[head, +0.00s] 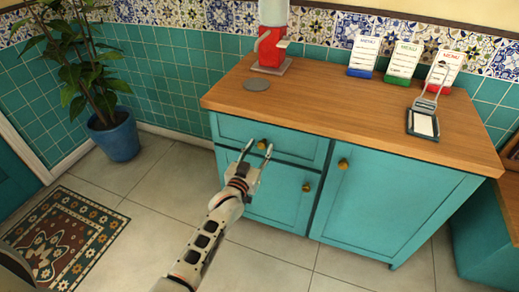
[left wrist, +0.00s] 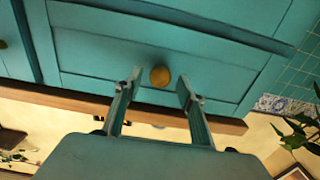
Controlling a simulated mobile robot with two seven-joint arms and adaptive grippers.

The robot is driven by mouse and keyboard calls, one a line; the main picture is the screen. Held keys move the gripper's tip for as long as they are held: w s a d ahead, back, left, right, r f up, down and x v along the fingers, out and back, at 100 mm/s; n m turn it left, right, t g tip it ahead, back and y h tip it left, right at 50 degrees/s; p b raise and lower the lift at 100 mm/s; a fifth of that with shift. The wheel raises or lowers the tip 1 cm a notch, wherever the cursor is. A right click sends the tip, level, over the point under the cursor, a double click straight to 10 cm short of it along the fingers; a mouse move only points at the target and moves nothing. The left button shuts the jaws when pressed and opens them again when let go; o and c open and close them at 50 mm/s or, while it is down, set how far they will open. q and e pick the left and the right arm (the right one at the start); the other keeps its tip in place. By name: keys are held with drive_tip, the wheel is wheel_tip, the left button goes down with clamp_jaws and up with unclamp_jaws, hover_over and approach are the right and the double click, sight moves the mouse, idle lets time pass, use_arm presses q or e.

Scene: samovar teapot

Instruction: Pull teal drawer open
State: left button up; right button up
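The teal drawer (head: 290,143) is at the upper left of the teal cabinet, just under the wooden top, and looks shut. Its round brass knob (head: 262,144) is on its front. My left gripper (head: 258,148) is open in front of the drawer, its two fingers pointing at the front. In the left wrist view the knob (left wrist: 160,76) shows between the spread fingertips of the left gripper (left wrist: 158,82), with a gap on each side. The drawer front (left wrist: 210,65) fills much of that view. My right gripper is not in view.
Below the drawer is a cabinet door with a knob (head: 306,187); a larger door (head: 375,200) is to the right. The floor in front is clear.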

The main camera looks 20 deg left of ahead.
use_arm(q)
clamp_jaws()
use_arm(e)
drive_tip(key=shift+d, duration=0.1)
use_arm(q)
drive_tip(key=shift+s, duration=0.1)
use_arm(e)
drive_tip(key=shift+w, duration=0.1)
use_arm(q)
drive_tip(key=shift+s+r, duration=0.1)
drive_tip(key=shift+s, duration=0.15)
drive_tip(key=shift+s+r+p, duration=0.25)
drive_tip(key=shift+s+p, duration=0.6)
drive_tip(key=shift+s, duration=0.2)
drive_tip(key=s+a+p, duration=0.1)
drive_tip(key=s+p, duration=1)
drive_tip(key=s, duration=2.2)
drive_tip(key=shift+s+f+p, duration=0.3)
drive_tip(key=shift+f+p, duration=0.05)
drive_tip(key=shift+p, duration=0.05)
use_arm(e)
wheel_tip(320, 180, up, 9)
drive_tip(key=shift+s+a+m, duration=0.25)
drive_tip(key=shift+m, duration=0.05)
use_arm(q)
drive_tip(key=shift+a, duration=0.1)
